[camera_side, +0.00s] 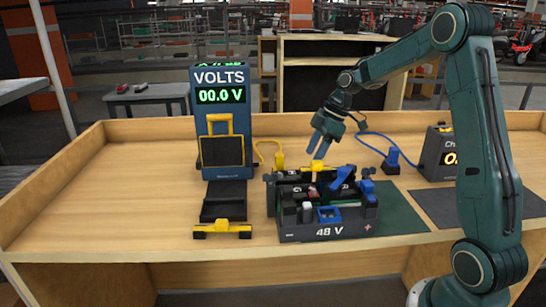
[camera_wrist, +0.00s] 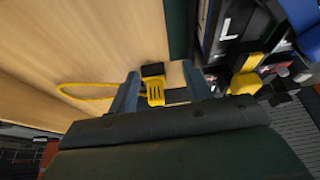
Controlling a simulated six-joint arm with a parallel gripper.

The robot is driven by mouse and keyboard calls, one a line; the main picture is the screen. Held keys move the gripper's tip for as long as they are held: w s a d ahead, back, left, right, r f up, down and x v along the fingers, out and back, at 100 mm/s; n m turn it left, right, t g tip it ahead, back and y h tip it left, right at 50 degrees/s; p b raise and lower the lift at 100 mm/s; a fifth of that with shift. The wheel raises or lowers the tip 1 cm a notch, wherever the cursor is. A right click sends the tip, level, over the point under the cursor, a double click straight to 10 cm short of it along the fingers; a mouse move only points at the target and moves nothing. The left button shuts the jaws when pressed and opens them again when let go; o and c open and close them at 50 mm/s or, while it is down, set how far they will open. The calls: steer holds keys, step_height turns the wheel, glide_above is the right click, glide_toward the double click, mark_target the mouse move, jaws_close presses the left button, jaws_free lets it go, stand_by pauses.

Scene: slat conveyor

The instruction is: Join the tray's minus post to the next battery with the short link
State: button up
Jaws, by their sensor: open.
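The black tray (camera_side: 330,233), marked 48 V with a plus sign at its front right, holds several dark batteries, with blue, red and white pieces on top. A yellow-topped piece (camera_side: 317,166) sits at its back; a yellow piece also shows at the right in the wrist view (camera_wrist: 246,84). I cannot tell which piece is the short link or which post is minus. My gripper (camera_side: 316,154) is open and empty above the tray's back edge. In the wrist view, a yellow ribbed plug (camera_wrist: 155,93) with a black end shows between the fingertips, apparently below them.
A yellow plug (camera_side: 279,160) with a looped cable lies behind the tray's left end. A blue plug (camera_side: 392,160) with its cable stands behind right, near the charger (camera_side: 438,155). The volt meter (camera_side: 221,130) reads 00.0 V at left. The table's left side is clear.

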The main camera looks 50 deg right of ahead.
step_height(320, 180, down, 6)
steer(key=shift+f, duration=0.1)
steer(key=shift+s+d+r, duration=0.1)
steer(key=shift+d+r, duration=0.1)
steer(key=shift+r, duration=0.15)
steer(key=v, duration=1.2)
steer(key=shift+a, duration=0.1)
steer(key=s+a+r+m+h, duration=0.1)
steer(key=s+a+r+m, duration=0.2)
steer(key=a, duration=0.4)
steer(key=s+a+r+m+h, duration=0.1)
steer(key=s+a+r, duration=0.25)
steer(key=a, duration=0.35)
steer(key=s+a+f+m+t, duration=0.1)
steer(key=s+a+m, duration=0.1)
steer(key=s, duration=0.6)
steer(key=s+a+f+m+t+h, duration=0.1)
steer(key=s+a+m, duration=0.2)
steer(key=s, duration=0.4)
steer(key=shift+s+a+f+m+t, duration=0.3)
steer(key=shift+s+a+f, duration=0.1)
steer(key=shift+a, duration=0.25)
